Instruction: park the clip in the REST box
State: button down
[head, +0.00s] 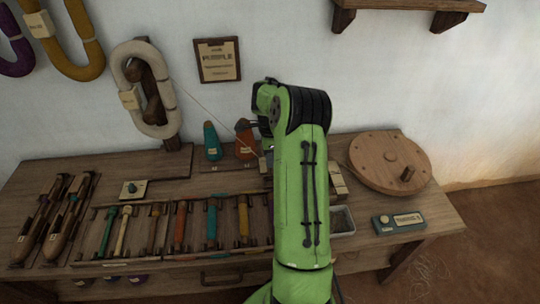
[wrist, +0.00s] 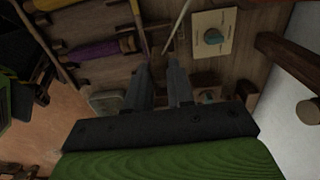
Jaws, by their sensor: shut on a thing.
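My gripper (wrist: 160,65) points down over the table in the wrist view, its two dark fingers close together around something small. A thin pale thread (wrist: 179,25) runs to the fingertips; the clip itself is mostly hidden between them. In the head view the thread (head: 205,107) slopes from the cream skein (head: 146,90) down to the gripper area, which my green arm largely hides. I cannot pick out a box readable as REST. A small pale box (head: 338,180) and a grey tray (head: 342,221) stand just right of my arm.
A rack of coloured bobbins (head: 181,226) and wooden shuttles (head: 55,218) fill the table's left. Teal (head: 212,142) and orange (head: 245,140) cones stand behind. A round wooden wheel (head: 390,162) and a blue device (head: 398,222) are at right. A plaque (head: 217,60) hangs on the wall.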

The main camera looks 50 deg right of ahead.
aim_at(270, 170)
jog(key=shift+f+b, duration=2)
jog(key=shift+f, duration=1.2)
jog(key=c, duration=0.6)
grip_release()
notch_tip(270, 170, up, 8)
jog(key=p, duration=0.6)
jog(key=shift+r, duration=0.15)
